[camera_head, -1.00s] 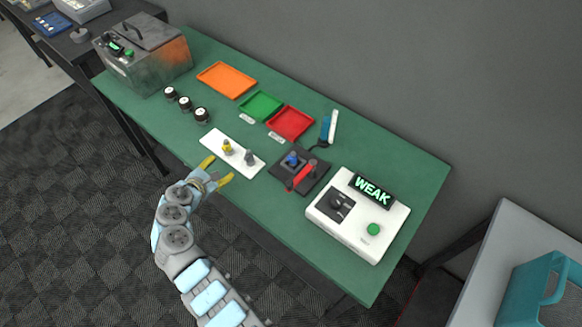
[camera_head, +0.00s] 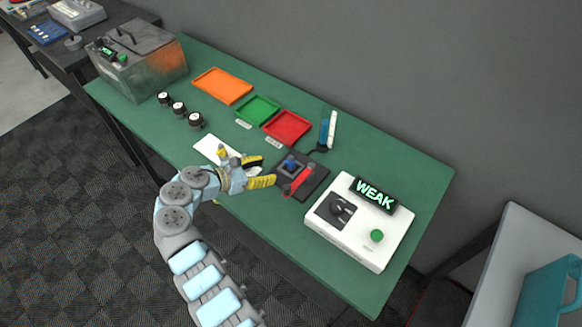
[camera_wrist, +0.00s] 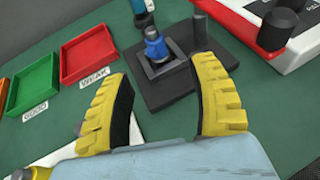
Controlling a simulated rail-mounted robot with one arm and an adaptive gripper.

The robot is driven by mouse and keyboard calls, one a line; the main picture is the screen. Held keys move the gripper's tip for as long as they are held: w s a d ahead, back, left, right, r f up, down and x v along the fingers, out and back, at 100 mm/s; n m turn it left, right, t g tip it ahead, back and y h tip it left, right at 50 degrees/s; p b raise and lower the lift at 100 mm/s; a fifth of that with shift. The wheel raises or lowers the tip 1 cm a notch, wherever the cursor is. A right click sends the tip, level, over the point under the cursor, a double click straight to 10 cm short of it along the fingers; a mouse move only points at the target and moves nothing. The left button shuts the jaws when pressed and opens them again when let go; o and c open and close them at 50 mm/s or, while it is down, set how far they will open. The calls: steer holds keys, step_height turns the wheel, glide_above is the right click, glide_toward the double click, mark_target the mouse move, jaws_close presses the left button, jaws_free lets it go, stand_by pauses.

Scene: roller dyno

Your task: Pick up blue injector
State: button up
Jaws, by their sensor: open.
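The blue injector (camera_head: 291,165) stands upright in a square holder on a dark base plate (camera_head: 314,180). In the wrist view the blue injector (camera_wrist: 156,46) shows beyond and between my fingers, with a dark top and blue body. My gripper (camera_head: 269,171) is open and empty, just to the left of the injector and apart from it. In the wrist view my gripper (camera_wrist: 163,95) has its yellow fingers spread wide on either side of the base plate's near edge. A red lever (camera_head: 298,181) stands beside the injector on the same plate.
A white tester (camera_head: 350,235) with a "WEAK" display (camera_head: 375,193) stands to the right. Green (camera_head: 257,109) and red (camera_head: 287,127) trays lie behind. A white strip (camera_head: 209,148) with a yellow injector (camera_head: 222,152) is at left, partly hidden by my gripper.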

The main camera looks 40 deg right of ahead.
mark_target(288, 164)
steer(key=x, duration=0.5)
steer(key=shift+d+b, duration=0.15)
steer(key=shift+b, duration=0.2)
steer(key=shift+b+x, duration=0.75)
steer(key=shift+x, duration=1.9)
steer(key=shift+w, duration=0.2)
jaws_close()
